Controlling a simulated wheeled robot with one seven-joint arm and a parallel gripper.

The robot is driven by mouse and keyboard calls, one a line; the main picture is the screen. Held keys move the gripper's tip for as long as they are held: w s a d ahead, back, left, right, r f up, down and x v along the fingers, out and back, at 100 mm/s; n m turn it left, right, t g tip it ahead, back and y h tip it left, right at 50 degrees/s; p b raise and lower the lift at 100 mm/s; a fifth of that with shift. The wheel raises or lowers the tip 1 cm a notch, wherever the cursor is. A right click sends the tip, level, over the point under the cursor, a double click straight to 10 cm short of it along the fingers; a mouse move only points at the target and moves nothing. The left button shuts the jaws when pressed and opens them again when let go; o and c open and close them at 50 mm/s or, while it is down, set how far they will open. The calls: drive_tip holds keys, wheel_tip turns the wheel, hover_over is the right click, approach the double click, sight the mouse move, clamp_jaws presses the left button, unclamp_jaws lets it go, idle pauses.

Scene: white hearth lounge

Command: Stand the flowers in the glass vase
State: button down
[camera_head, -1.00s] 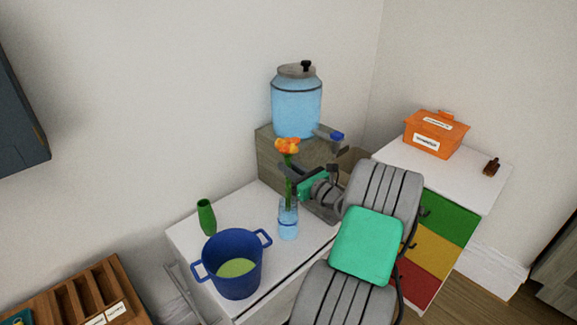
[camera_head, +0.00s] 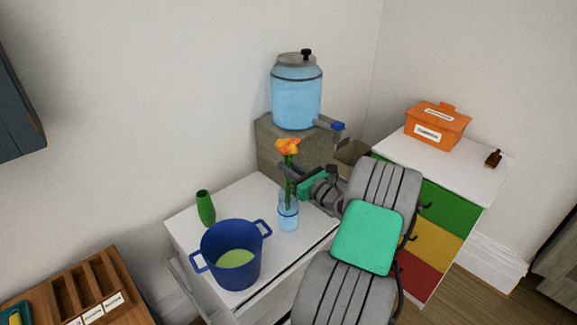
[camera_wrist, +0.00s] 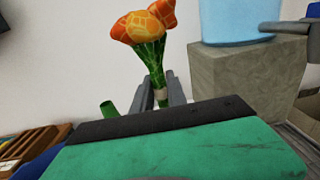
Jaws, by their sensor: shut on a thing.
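The flowers (camera_head: 287,147) have orange blooms on green stems and stand upright. My gripper (camera_head: 287,178) is shut on their stems; the wrist view shows the flowers (camera_wrist: 147,30) between the fingers (camera_wrist: 161,93). The clear, bluish glass vase (camera_head: 288,216) stands on the white table (camera_head: 328,227), directly below my gripper. The lower stems appear to reach into the vase mouth in the head view. The wrist view does not show the vase, and the stem ends are hard to make out.
A blue pot (camera_head: 231,272) with green contents and a green vase (camera_head: 205,208) stand left of the glass vase. A water dispenser (camera_head: 297,95) on a grey block (camera_head: 270,150) stands behind. An orange box (camera_head: 436,125) and a small brown bottle (camera_head: 493,158) sit on the right cabinet.

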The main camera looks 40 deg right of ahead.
drive_tip(key=shift+f+b, duration=0.45)
drive_tip(key=shift+f, duration=0.5)
drive_tip(key=c, duration=1.3)
unclamp_jaws()
drive_tip(key=shift+o, duration=0.2)
drive_tip(key=s+b, duration=0.5)
drive_tip(key=s, duration=0.2)
drive_tip(key=shift+s, duration=0.35)
drive_tip(key=shift+a, duration=0.1)
